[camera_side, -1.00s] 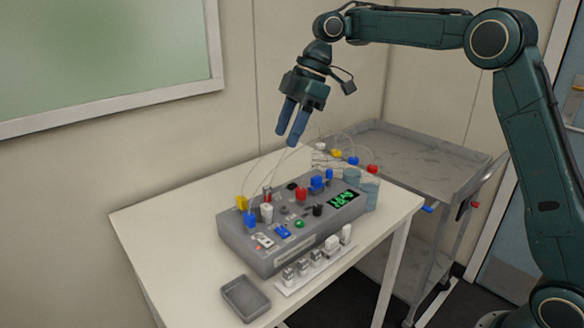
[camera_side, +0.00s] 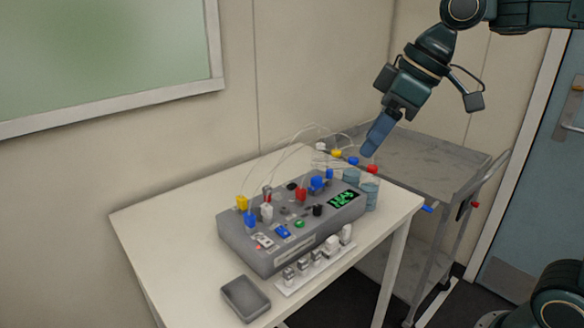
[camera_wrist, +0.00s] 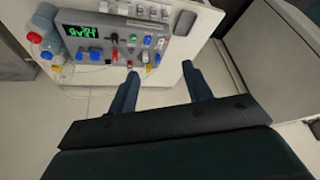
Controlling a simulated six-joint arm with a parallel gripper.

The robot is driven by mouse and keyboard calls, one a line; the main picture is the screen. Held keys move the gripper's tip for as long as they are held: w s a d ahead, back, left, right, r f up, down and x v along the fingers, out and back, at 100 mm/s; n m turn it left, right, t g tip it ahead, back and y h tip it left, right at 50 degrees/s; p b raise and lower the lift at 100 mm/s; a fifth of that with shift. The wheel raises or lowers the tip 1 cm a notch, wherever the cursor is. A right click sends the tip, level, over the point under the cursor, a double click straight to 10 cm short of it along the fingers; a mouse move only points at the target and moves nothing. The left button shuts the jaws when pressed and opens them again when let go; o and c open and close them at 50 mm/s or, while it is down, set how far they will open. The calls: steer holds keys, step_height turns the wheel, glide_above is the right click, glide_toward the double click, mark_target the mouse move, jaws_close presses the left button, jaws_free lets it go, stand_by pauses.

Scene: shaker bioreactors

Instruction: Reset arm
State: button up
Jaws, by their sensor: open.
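My gripper (camera_side: 376,138) is in the air at the upper right in the side view, above the back right of the table and in front of the cart. Its blue fingers point down and to the left. In the wrist view the gripper (camera_wrist: 162,88) shows its two fingers spread apart with nothing between them. The grey bioreactor control box (camera_side: 285,252) sits on the white table, apart from the gripper, with coloured knobs and a green display (camera_side: 342,199). It also shows in the wrist view (camera_wrist: 100,20) beyond the fingertips.
A small grey tray (camera_side: 245,297) lies at the table's (camera_side: 170,235) front. A white rack (camera_side: 312,270) of small vials stands before the box. Capped bottles (camera_side: 369,192) with thin tubes stand at its right. A grey cart (camera_side: 435,160) stands behind. The table's left is clear.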

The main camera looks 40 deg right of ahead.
steer(key=s+d+f+m+h, duration=0.1)
steer(key=s+d+f, duration=0.1)
steer(key=s, duration=0.2)
steer(key=s+d+f+m, duration=0.2)
steer(key=s+f, duration=0.1)
steer(key=s, duration=0.2)
steer(key=s+d+f+m+t+h, duration=0.1)
steer(key=s+d+f+m, duration=0.1)
steer(key=s, duration=0.3)
steer(key=shift+f+h, duration=0.3)
steer(key=shift+f, duration=0.05)
steer(key=shift+w, duration=0.1)
steer(key=shift+c, duration=0.2)
